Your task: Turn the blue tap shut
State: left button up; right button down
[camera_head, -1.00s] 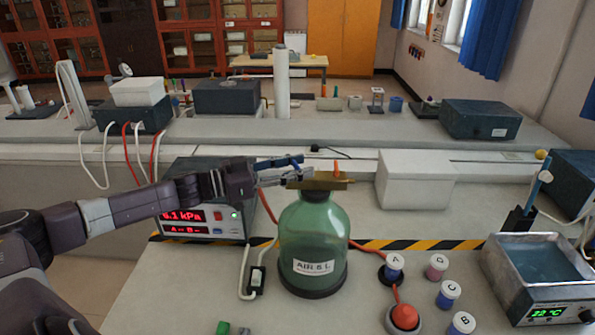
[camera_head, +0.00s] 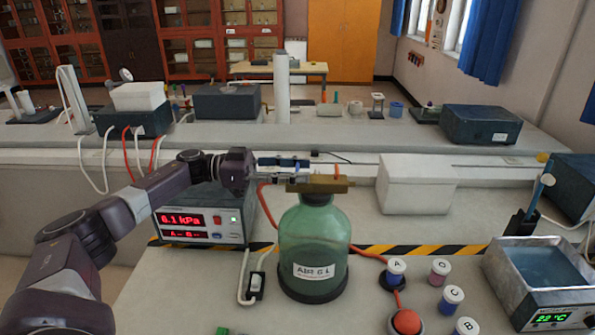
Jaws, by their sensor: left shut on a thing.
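A green glass bottle (camera_head: 313,243) labelled as air stands upright on the bench. A brass block (camera_head: 318,186) sits across its top. The blue tap (camera_head: 297,168) is at the left of the block, mostly hidden by my gripper; only a small blue part shows. An orange tap (camera_head: 337,171) stands upright on the right of the block. My left gripper (camera_head: 295,169) reaches in from the left and is shut on the blue tap. My right gripper is not in view.
A pressure meter (camera_head: 203,216) reading 6.1 kPa stands left of the bottle, below my arm. A white box (camera_head: 417,184) is at the right behind. Several lidded jars (camera_head: 451,297), a red button (camera_head: 405,321) and a water bath (camera_head: 541,268) stand at the right.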

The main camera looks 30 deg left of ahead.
pick_arm(q)
jog(key=shift+r, duration=0.1)
jog(key=o, duration=1.2)
jog(key=v, duration=1.2)
